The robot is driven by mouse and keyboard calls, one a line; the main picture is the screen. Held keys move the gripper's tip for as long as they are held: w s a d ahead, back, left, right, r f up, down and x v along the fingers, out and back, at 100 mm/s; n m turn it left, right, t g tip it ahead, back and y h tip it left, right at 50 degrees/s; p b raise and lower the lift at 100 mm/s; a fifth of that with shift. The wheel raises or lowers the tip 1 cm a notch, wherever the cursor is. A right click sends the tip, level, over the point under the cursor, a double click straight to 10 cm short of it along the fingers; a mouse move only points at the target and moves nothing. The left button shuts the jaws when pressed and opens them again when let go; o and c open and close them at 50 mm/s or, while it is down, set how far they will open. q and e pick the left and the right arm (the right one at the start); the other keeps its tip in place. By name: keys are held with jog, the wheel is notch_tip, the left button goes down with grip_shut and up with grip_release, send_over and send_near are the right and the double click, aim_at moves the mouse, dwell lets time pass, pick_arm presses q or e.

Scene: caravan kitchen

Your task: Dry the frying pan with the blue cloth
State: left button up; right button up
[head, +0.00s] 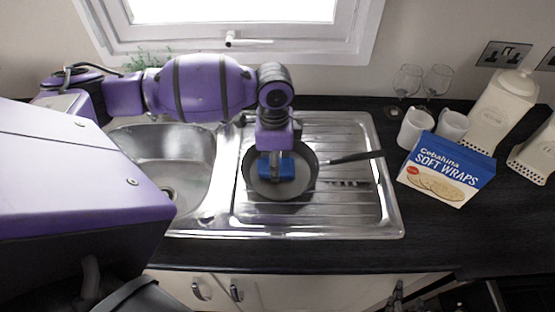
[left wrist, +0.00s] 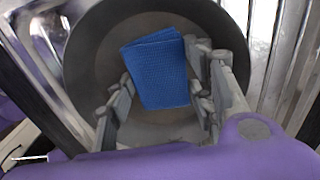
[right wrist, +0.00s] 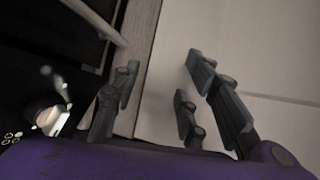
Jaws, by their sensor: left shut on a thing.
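The dark frying pan (head: 298,188) lies on the ribbed drainer of the steel sink, its handle pointing right. The folded blue cloth (head: 286,172) is inside the pan, over its base. My left gripper (head: 275,158) reaches down into the pan and is shut on the cloth. In the left wrist view the cloth (left wrist: 160,75) sits between the fingers, over the grey pan base (left wrist: 115,55). Whether the cloth presses on the pan is hard to tell.
The sink bowl (head: 165,160) is left of the drainer. A soft wraps box (head: 446,170), two white mugs (head: 414,128), two glasses (head: 437,80) and cream canisters (head: 500,105) stand to the right. Dark worktop is clear in front of the box.

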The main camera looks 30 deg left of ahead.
pick_arm(q)
jog(key=shift+s, duration=0.45)
jog(key=shift+s+d, duration=0.35)
jog(key=shift+d, duration=0.35)
jog(key=shift+w+d, duration=0.35)
jog(key=shift+d, duration=0.3)
jog(key=shift+w, duration=0.1)
jog(key=shift+w, duration=0.7)
